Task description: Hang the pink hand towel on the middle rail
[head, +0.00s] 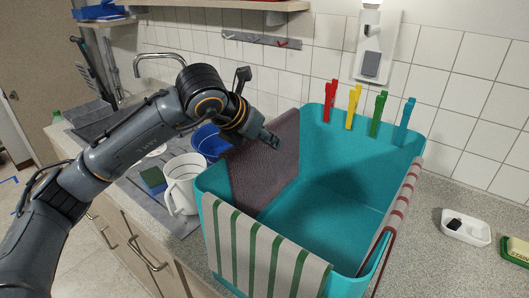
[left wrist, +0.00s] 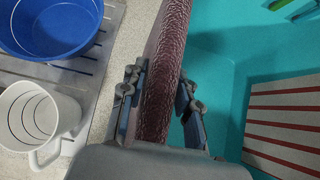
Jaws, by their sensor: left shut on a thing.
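A dark mauve-pink towel (head: 265,165) hangs folded along the left side of the teal bin (head: 340,190), one face falling inside. It runs up the middle of the left wrist view (left wrist: 168,60). My left gripper (head: 272,140) is shut on the towel's upper fold, one finger on each side (left wrist: 160,95). The bin's rim under the towel is hidden, so I cannot tell whether the towel rests on it. I cannot make out a separate middle rail. A grey strip with pegs (head: 262,40) is fixed to the tiled wall. My right gripper is out of view.
A green-striped towel (head: 262,255) hangs over the bin's front, a red-striped one (head: 403,205) over its right side. Several coloured clips (head: 354,105) stand on the back rim. A white mug (head: 184,185) and blue bowl (head: 208,142) stand left. A white dish (head: 466,228) lies right.

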